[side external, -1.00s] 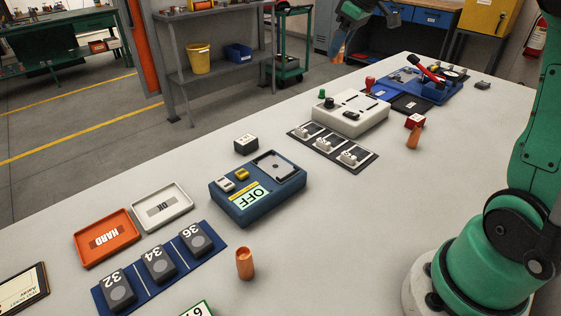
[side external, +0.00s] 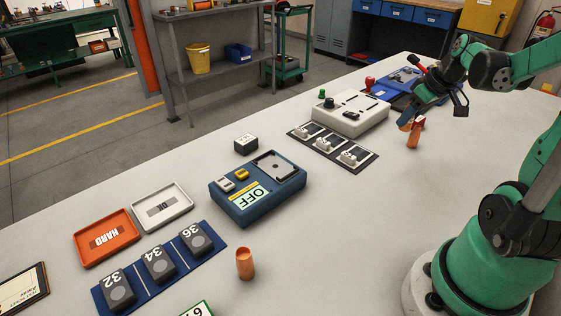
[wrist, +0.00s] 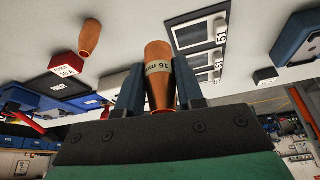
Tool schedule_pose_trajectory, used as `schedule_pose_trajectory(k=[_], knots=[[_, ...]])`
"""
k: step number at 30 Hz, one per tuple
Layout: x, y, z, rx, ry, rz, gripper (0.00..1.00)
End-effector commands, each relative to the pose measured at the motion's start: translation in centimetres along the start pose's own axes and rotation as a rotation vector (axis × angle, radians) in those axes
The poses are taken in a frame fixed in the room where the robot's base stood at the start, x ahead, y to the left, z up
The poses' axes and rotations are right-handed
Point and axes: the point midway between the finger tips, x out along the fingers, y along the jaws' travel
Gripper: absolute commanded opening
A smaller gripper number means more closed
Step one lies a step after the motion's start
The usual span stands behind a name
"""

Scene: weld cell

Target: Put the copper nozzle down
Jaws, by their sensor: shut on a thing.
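My gripper (side external: 408,126) is shut on a copper nozzle (wrist: 158,75) with a pale band reading "16 m…", its last part cut off by the curve. In the wrist view it sits between the two dark fingers (wrist: 160,90). A third copper nozzle (side external: 245,264) stands near the front.
A red-topped block (wrist: 65,65) is near the second nozzle. A dark panel with several white switches (side external: 332,145) and a pale device (side external: 350,112) lie to the left. A blue OFF box (side external: 258,215) is farther left. Bare table lies between the panel and my base.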

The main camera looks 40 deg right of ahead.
Motion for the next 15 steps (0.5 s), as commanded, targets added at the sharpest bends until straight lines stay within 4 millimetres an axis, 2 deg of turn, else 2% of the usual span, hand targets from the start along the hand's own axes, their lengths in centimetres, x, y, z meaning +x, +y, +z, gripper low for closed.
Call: schedule_pose_trajectory(k=[3, 6, 15], knots=[[2.3, 0.0, 0.9, 0.0, 0.0, 0.0, 0.0], [3.7, 0.0, 1.5, 0.0, 0.0, 0.0, 0.0], [5.8, 0.0, 2.4, 0.0, 0.0, 0.0, 0.0]])
